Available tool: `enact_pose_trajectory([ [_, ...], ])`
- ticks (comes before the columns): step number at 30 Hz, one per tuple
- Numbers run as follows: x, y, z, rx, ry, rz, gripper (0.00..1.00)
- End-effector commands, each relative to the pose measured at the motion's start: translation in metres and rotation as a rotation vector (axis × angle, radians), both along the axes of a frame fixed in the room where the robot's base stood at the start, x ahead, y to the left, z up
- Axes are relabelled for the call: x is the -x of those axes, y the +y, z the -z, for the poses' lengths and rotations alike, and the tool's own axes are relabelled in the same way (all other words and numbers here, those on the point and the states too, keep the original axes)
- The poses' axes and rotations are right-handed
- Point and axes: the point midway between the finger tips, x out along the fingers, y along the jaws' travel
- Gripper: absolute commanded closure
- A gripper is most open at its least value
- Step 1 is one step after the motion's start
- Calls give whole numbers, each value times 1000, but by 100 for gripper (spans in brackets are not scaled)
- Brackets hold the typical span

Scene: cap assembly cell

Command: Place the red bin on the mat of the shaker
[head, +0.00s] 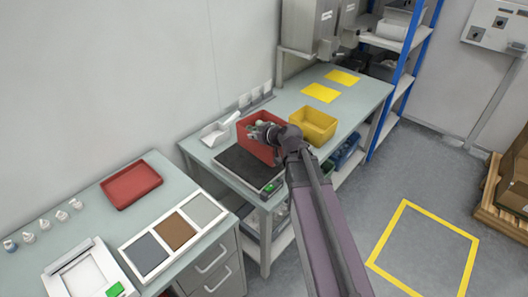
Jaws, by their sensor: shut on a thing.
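The red bin (256,149) is at the middle of the head view, over the back right part of the black mat of the shaker (240,166). I cannot tell whether it touches the mat or hangs just above it. My gripper (262,133) is at the bin's upper rim and shut on it. My wrist and arm cover the bin's right side, and the fingertips are hard to make out. The shaker's green display (269,188) shows at its front right corner.
A yellow bin (313,125) stands close to the right of the red bin. A white scoop-like tray (220,130) lies to the left. Yellow sheets (321,92) lie farther back. A red tray (131,184) and a three-panel board (172,234) are on the nearer bench.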

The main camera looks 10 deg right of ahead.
Motion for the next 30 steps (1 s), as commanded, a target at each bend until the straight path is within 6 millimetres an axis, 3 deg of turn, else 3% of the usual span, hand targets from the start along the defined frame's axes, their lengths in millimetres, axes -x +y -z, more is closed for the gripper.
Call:
enact_pose_trajectory([
  [8, -13, -30, 17, 11, -3, -4, 100],
  [22, -39, -121, 56, 44, -27, -43, 100],
  [30, -41, -142, 61, 49, -36, -54, 100],
])
